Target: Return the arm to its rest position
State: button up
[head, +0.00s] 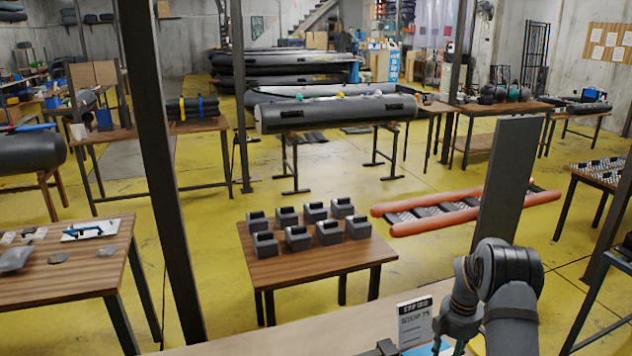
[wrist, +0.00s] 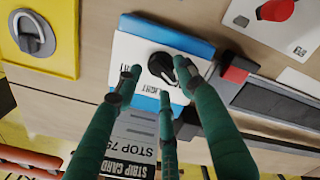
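My gripper (wrist: 160,78) shows in the wrist view as three green fingers with dark joints. Their tips are spread apart around a black knob (wrist: 161,67) on a white and blue block (wrist: 125,55). I see space between the tips and cannot tell whether any tip touches the knob. In the head view my arm reaches down at the lower right. Only a bit of a teal finger shows at the bottom edge there; the rest of the gripper is hidden or out of frame.
A "STOP 75" card stands on the bench (head: 270,338) close to my arm (head: 413,322). The wrist view shows a yellow plate with a grey ring (wrist: 36,36) and a red-ended dark bar (wrist: 262,93). A grey upright panel (head: 508,185) stands behind my arm. Small table (head: 310,262) holds grey blocks.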

jog(key=shift+f, duration=0.6)
jog(key=shift+r, duration=0.1)
notch_tip(320, 180, up, 12)
jog(key=f, duration=0.1)
notch_tip(320, 180, down, 11)
jog(key=shift+s+f, duration=0.1)
jog(key=shift+f, duration=0.05)
jog(key=shift+w+m, duration=0.2)
jog(key=shift+m, duration=0.4)
jog(key=shift+d+m, duration=0.1)
jog(key=shift+m, duration=0.6)
jog(key=m, duration=0.3)
jog(key=shift+s+m, duration=0.1)
jog(key=shift+m, duration=0.3)
jog(key=m, duration=0.4)
jog(key=shift+d, duration=0.2)
